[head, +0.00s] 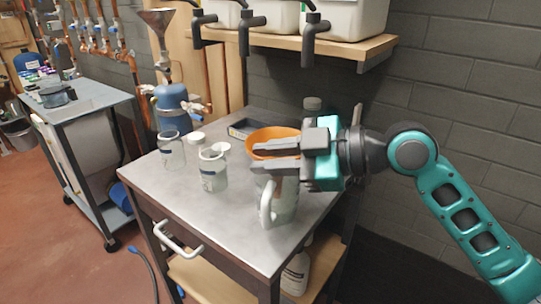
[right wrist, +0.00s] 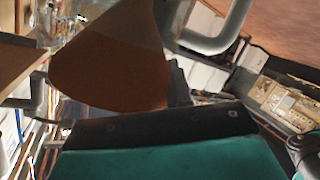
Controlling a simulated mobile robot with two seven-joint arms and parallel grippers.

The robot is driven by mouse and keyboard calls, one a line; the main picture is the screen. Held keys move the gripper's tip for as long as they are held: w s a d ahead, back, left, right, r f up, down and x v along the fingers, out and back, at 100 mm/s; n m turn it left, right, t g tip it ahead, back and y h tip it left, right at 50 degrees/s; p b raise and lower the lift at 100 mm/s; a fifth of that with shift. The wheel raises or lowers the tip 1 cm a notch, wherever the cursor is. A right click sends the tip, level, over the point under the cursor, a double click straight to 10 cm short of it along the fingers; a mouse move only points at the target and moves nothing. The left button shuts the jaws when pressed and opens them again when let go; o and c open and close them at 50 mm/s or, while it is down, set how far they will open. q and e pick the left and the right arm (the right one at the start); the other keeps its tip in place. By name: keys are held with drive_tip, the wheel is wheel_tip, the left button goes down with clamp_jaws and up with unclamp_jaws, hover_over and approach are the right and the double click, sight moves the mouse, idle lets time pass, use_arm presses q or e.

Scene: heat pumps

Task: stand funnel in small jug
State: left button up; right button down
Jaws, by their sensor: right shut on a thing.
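An orange funnel (head: 274,134) is at my right gripper (head: 258,158) in the head view, wide mouth up, above the worktop's right side. The gripper is shut on it; the fingers hide part of its cone. Its brown-orange cone (right wrist: 110,70) fills the upper left of the right wrist view. A pale jug with a handle (head: 287,207) stands right below the gripper. The funnel's lower part overlaps this jug in the picture; I cannot tell whether it is inside. A smaller clear jug with a dark label (head: 213,172) stands to the left. My left gripper is out of view.
A clear glass vessel (head: 171,151) and white lids (head: 196,138) stand farther left on the metal worktop (head: 228,228). A shelf (head: 330,49) with white tanks and dark taps hangs above. The worktop's front is clear.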

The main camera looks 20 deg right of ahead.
drive_tip(key=shift+f+b, duration=0.45)
drive_tip(key=shift+f, duration=0.25)
drive_tip(key=c, duration=0.9)
unclamp_jaws()
drive_tip(key=shift+c, duration=0.2)
drive_tip(key=b+v, duration=0.3)
drive_tip(key=v, duration=0.5)
drive_tip(key=shift+s+d, duration=0.15)
idle(0.4)
